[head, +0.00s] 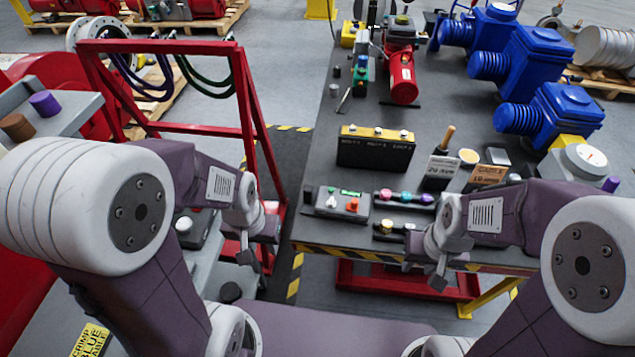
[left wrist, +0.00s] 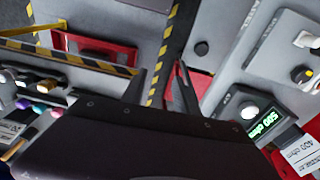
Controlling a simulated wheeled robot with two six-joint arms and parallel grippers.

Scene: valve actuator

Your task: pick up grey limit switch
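I cannot surely pick out the grey limit switch. A small grey block (head: 498,156) at the right of the table may be it, but it is too small to tell. My left gripper (head: 246,262) hangs over the gap left of the table, above the grey bench side. In the left wrist view its two fingers (left wrist: 158,88) are apart with nothing between them. My right gripper (head: 438,276) points down near the table's front edge, below the small dark tray (head: 395,230). Its fingers are too small to judge, and I see nothing held.
A grey control box (head: 341,203), a yellow-topped black box (head: 375,150) and a tray with coloured caps (head: 404,198) stand on the dark table (head: 450,105). Blue actuators (head: 550,112) line its right. A red frame (head: 195,132) stands left. The left wrist view shows a green-display meter (left wrist: 262,117).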

